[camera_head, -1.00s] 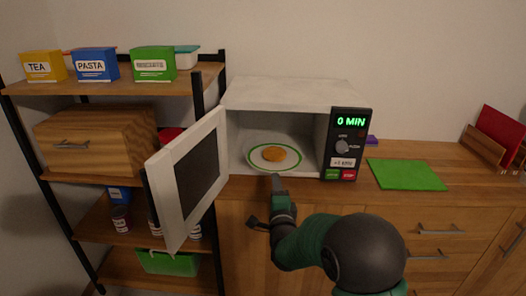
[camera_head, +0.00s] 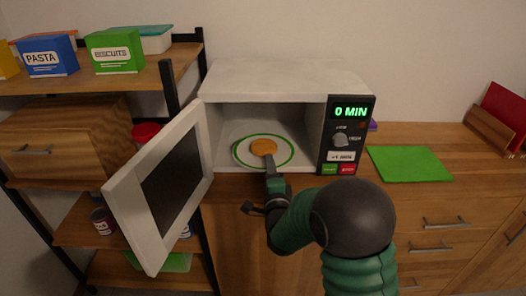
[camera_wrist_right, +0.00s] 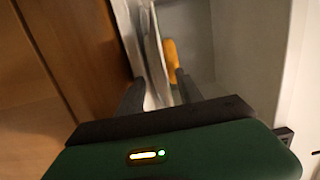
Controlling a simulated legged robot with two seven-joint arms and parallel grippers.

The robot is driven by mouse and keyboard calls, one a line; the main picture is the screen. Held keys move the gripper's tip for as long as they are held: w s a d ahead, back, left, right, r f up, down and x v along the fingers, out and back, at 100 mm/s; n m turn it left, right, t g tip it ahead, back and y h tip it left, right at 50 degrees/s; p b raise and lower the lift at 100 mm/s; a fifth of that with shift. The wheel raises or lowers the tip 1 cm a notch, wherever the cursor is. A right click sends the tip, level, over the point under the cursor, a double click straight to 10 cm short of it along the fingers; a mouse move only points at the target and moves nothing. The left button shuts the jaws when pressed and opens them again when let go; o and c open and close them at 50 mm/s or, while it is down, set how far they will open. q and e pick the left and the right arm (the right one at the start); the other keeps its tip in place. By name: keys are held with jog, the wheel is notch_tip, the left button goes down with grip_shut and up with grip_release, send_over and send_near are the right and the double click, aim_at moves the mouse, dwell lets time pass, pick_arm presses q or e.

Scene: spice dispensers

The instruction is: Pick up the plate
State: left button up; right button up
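The plate (camera_head: 237,156), white with a green rim, lies inside the open microwave (camera_head: 285,80). A round orange-brown food item (camera_head: 264,146) sits on it. My right gripper (camera_head: 270,162) reaches in from the front over the plate's near edge. In the right wrist view its two dark fingers (camera_wrist_right: 160,92) are apart, with the plate's edge (camera_wrist_right: 155,60) between them; I cannot tell whether they touch it. The food (camera_wrist_right: 171,62) shows beyond the fingers. My left gripper is not in view.
The microwave door (camera_head: 160,190) stands open to the left. A shelf (camera_head: 120,85) with boxes stands at the left.

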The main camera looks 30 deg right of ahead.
jog(key=shift+w+a, duration=0.1)
jog(key=shift+a, duration=0.15)
jog(key=shift+c, duration=1.1)
jog(key=shift+a, duration=0.1)
jog(key=shift+c, duration=1.2)
jog(key=shift+d, duration=0.2)
jog(key=shift+c, duration=1.3)
jog(key=shift+d+f, duration=0.1)
jog(key=shift+d, duration=0.2)
grip_shut()
jog(key=shift+a, duration=0.15)
jog(key=shift+a, duration=0.2)
